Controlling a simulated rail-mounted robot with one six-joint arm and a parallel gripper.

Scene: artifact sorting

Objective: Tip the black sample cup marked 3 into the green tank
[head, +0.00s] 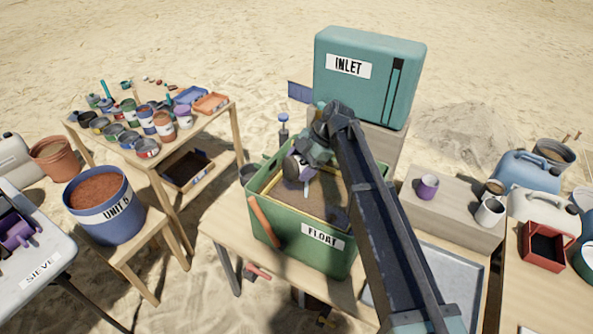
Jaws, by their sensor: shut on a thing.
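The green tank (296,242) stands on a wooden table in the middle and carries a FLOAT label. Brownish contents show inside its yellowish inner frame. My gripper (298,165) is over the left back part of the tank's opening. It is shut on a small dark cup with a pale patch (291,167), which appears tilted. The cup's number cannot be read, and my gripper and arm partly cover it. I cannot tell whether anything is pouring out. My arm hides the right side of the tank.
A teal INLET box (369,80) stands behind the tank. A wooden table (205,121) with several cups and cans is at left, near a blue UNIT bucket (104,212). A purple cup (427,187) and a white mug (489,212) stand at right.

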